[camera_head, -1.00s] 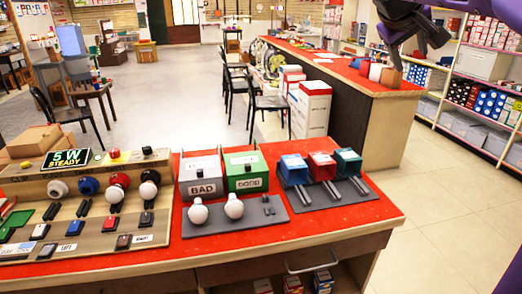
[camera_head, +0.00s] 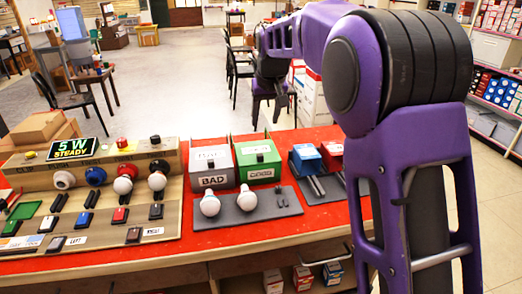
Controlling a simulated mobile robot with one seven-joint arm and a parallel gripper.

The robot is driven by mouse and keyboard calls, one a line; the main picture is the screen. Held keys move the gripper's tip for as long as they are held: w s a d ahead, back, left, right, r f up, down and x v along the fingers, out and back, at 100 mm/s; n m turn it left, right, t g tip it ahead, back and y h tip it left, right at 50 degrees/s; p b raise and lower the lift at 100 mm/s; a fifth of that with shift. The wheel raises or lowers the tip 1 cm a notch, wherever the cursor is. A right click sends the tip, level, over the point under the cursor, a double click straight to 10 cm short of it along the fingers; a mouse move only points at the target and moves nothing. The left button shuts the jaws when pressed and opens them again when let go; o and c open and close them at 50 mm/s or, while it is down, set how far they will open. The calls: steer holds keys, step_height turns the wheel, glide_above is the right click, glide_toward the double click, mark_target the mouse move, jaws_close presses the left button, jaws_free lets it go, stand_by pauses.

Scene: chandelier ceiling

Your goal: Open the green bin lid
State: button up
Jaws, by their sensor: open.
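The green bin (camera_head: 257,176) stands on the red table, right beside the grey bin, and carries a white label on its front. Its green lid (camera_head: 245,151) lies shut on top, with a small black knob (camera_head: 260,157) on it. My gripper (camera_head: 271,116) hangs from my purple arm above and behind the green bin, pointing down. It is open and empty, and looks apart from the lid. Its dark fingers are small, and their exact distance from the bin is hard to tell.
The grey bin (camera_head: 212,170) labelled BAD adjoins on the left. Two white bulbs (camera_head: 247,198) lie on a grey pad in front. Blue (camera_head: 306,157) and red (camera_head: 332,154) boxes stand to the right. A switch panel (camera_head: 105,205) fills the left. My arm hides the table's right end.

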mark_target(260, 155)
steer(key=b+x, duration=0.1)
steer(key=x, duration=1.6)
steer(key=shift+w+a, duration=0.1)
steer(key=shift+w, duration=0.05)
jaws_close()
stand_by(0.7)
